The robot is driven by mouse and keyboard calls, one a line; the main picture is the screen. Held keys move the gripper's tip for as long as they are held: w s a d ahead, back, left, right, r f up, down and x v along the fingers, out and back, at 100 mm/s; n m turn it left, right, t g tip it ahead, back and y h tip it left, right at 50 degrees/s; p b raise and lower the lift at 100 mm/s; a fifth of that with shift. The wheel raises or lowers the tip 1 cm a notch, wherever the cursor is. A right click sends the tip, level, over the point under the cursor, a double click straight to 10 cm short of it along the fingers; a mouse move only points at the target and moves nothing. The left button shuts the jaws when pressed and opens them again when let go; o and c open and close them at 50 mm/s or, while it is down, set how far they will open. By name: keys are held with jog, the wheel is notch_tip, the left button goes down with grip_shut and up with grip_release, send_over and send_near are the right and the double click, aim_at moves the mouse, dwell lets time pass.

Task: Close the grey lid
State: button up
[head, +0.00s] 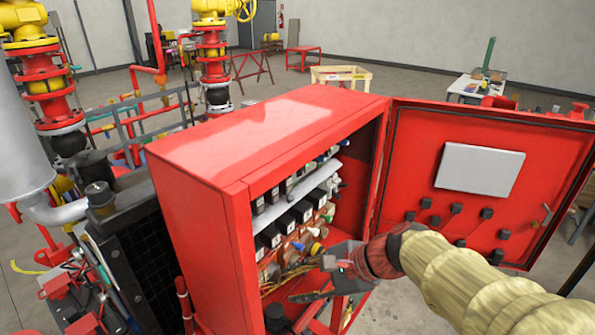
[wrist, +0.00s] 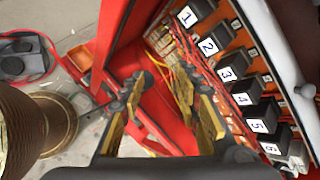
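A light grey flat panel (head: 300,190) juts out inside the red cabinet, between two rows of black blocks; it looks like the grey lid standing open. In the wrist view a pale grey plate (wrist: 275,45) with a small silver knob runs along the right, beside the numbered black blocks. My gripper (head: 292,283) is at the lower part of the cabinet opening, below the panel and apart from it. In the wrist view my gripper (wrist: 160,112) has its yellow-padded fingers spread, with nothing held between them.
The red cabinet (head: 205,165) has its door (head: 410,160) swung open to the right, with a pale rectangular plate (head: 480,170) on its inner face. Yellow and orange wires (wrist: 180,85) lie close to my fingers. Black numbered blocks (wrist: 232,73) line the interior.

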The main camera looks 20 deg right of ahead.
jog(key=w+d+r+m+t+p, duration=0.25)
jog(key=w+r+m+p, duration=0.2)
jog(key=r, duration=0.25)
jog(key=m+t+p, duration=0.3)
jog(key=m+p, duration=0.3)
jog(key=m, duration=0.1)
send_near(291, 197)
jog(key=shift+g+y, duration=0.3)
jog(key=shift+g, duration=0.05)
jog(key=x, duration=0.7)
jog(key=shift+w+d+p, duration=0.15)
jog(key=shift+w+p, duration=0.25)
jog(key=shift+w, duration=0.05)
jog(key=shift+c, duration=0.7)
grip_shut()
